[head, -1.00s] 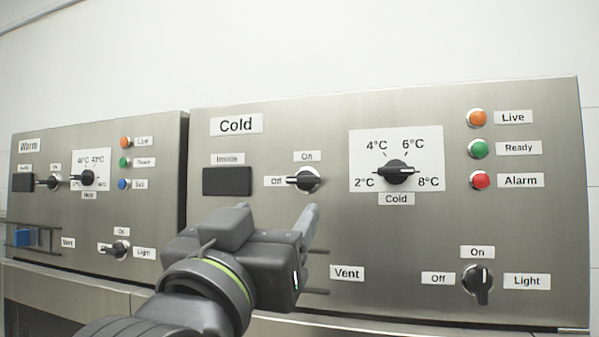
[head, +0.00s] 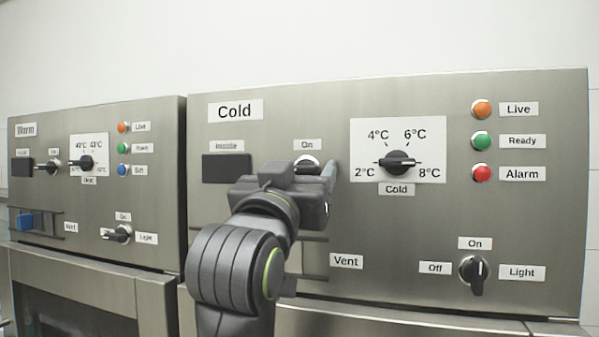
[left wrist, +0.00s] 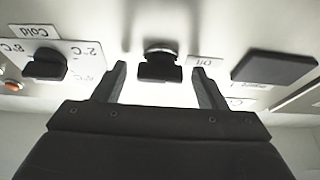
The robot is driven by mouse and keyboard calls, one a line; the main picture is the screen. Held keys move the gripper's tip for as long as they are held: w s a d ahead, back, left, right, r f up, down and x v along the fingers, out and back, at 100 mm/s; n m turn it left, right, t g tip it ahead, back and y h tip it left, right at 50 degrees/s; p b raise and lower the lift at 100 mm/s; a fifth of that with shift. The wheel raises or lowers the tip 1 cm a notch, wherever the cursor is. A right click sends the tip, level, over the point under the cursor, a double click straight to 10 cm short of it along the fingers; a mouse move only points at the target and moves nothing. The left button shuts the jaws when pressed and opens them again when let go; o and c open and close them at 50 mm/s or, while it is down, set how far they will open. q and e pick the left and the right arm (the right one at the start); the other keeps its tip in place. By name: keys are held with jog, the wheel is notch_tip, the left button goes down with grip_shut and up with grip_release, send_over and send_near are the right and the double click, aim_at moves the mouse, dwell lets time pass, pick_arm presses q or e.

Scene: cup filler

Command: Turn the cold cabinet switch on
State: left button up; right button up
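The cold cabinet switch (head: 306,163) is a black knob on a silver collar below the "On" label. My left gripper (head: 303,170) is in front of it and hides its lower part and the "Off" label in the head view. In the left wrist view, the picture is upside down and the switch (left wrist: 159,66) lies between the two spread fingers, with gaps on both sides. The left gripper (left wrist: 160,73) is open and empty. I cannot clearly tell the knob's pointer direction now. My right gripper is not in view.
The temperature dial (head: 398,162) is right of the switch, and a dark display (head: 226,168) is left of it. Coloured lamps (head: 481,141) and the light switch (head: 474,270) are farther right. The warm cabinet panel (head: 90,213) is at the left.

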pick_arm(q)
jog(key=c, duration=0.9)
jog(key=shift+m, duration=0.4)
jog(key=m+h, duration=0.1)
jog(key=m, duration=0.1)
jog(key=m+g+h+b, duration=0.1)
jog(key=m, duration=0.2)
jog(key=shift+a+h, duration=0.2)
jog(key=shift+h, duration=0.2)
jog(key=m+g+h, duration=0.1)
jog(key=m, duration=0.3)
jog(key=m+g+h+b, duration=0.1)
jog(key=m+g, duration=0.1)
jog(key=m, duration=0.1)
jog(key=shift+m, duration=0.4)
jog(key=m+g+b, duration=0.1)
jog(key=m+g, duration=0.1)
jog(key=m, duration=0.3)
jog(key=shift+a+r, duration=0.1)
jog(key=shift+r, duration=0.05)
jog(key=shift+w+m+g, duration=0.1)
jog(key=shift+m+g, duration=0.7)
jog(key=shift+m, duration=1.1)
